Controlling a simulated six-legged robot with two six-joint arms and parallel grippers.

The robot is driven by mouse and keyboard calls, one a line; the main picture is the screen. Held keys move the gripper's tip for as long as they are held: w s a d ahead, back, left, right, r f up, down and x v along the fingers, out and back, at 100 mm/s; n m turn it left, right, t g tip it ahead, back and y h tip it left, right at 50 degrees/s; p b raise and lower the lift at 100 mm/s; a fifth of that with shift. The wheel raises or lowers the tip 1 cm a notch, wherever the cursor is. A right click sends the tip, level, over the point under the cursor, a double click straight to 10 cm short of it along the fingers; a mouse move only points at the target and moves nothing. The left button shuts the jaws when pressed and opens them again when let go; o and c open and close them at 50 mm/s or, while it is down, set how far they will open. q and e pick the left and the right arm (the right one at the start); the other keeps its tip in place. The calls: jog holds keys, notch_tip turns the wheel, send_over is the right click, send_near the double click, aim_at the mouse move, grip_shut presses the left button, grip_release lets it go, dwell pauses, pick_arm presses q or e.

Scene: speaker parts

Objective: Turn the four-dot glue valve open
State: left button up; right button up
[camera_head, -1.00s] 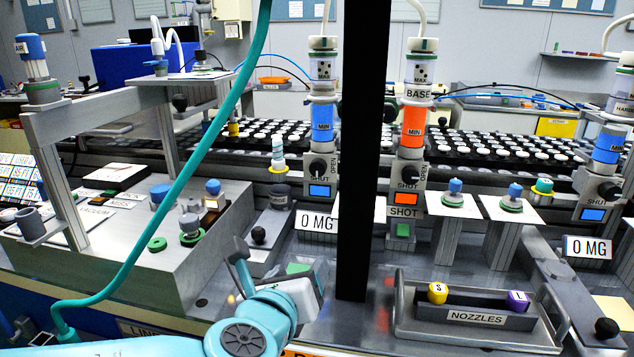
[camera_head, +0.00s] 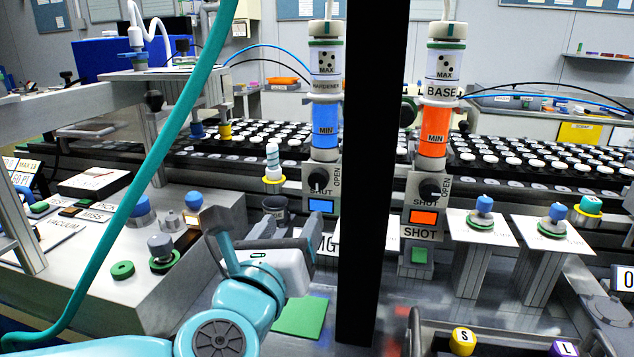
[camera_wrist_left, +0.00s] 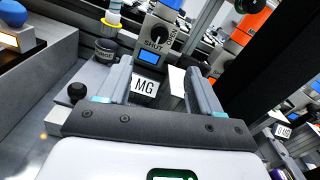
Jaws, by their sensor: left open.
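The hardener dispenser (camera_head: 326,120) has a blue cartridge, and a black valve knob (camera_head: 319,180) between SHUT and OPEN marks, above a blue screen. The BASE dispenser (camera_head: 435,130) has an orange cartridge and its own black knob (camera_head: 430,189), above an orange screen. My left gripper (camera_head: 265,228) is open and empty, below and left of the hardener knob. In the left wrist view, its two fingers (camera_wrist_left: 160,88) point toward the hardener knob (camera_wrist_left: 158,32), apart from it. My right gripper is not in view.
A black vertical post (camera_head: 368,180) stands between the dispensers. A teal hose (camera_head: 165,175) crosses the left side. White plates on posts (camera_head: 480,228) stand at right. A nozzle tray (camera_head: 415,335) is at the lower right. A green pad (camera_head: 300,316) lies on the bench.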

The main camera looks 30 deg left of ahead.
aim_at(317, 181)
pick_arm(q)
jog(key=x, duration=1.5)
jog(key=shift+w+f+b, duration=0.1)
jog(key=shift+b, duration=0.25)
jog(key=c, duration=1.1)
